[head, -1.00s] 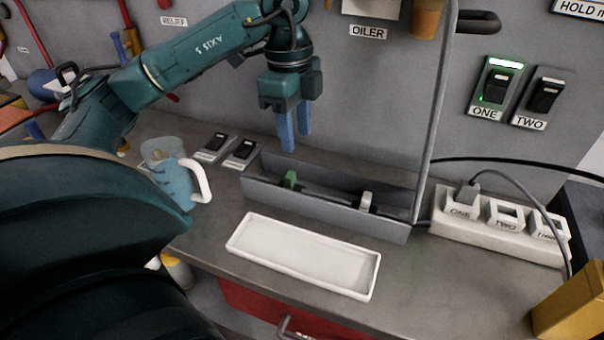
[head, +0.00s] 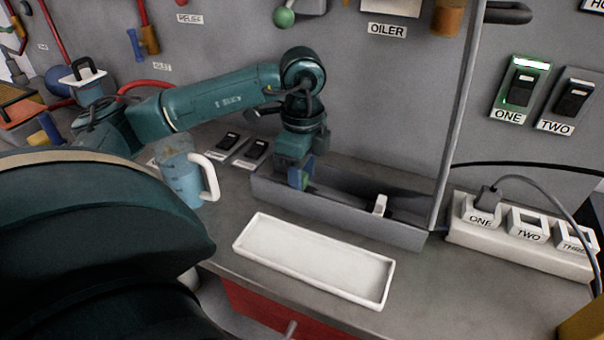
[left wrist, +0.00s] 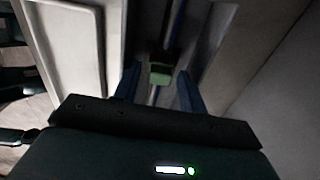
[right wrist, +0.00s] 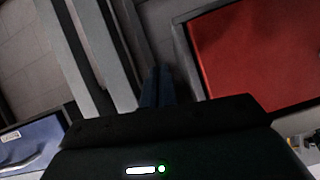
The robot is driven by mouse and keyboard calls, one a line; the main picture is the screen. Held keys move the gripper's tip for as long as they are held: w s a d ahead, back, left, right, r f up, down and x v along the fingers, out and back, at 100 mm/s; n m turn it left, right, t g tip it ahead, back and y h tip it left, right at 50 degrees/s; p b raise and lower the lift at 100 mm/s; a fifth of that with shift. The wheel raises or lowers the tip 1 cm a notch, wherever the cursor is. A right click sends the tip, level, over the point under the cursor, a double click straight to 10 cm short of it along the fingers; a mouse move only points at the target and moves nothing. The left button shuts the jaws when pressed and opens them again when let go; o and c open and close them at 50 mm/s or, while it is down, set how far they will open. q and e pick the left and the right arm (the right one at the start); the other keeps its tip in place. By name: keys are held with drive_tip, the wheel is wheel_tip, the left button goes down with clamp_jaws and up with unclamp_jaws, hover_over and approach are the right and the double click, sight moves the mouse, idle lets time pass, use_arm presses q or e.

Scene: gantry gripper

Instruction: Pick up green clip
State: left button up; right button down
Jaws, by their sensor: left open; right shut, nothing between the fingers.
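The green clip (left wrist: 160,73) shows in the left wrist view, ahead of and between the two blue fingers of my open left gripper (left wrist: 158,90). In the head view my left gripper (head: 300,178) points down into the left end of the grey trough (head: 340,212). There only a sliver of green shows beside a finger; the rest of the clip is hidden. I cannot tell whether the fingers touch it. My right gripper (right wrist: 157,85) is shut and empty in the right wrist view, near a red panel.
A white clip (head: 380,205) sits in the trough to the right. An empty white tray (head: 315,258) lies in front. A blue jug (head: 182,178) stands left, near two small switches (head: 240,148). A power strip (head: 520,238) and an upright grey post (head: 458,120) are at right.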

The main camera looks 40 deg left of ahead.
use_arm(q)
drive_tip(key=shift+f, duration=0.6)
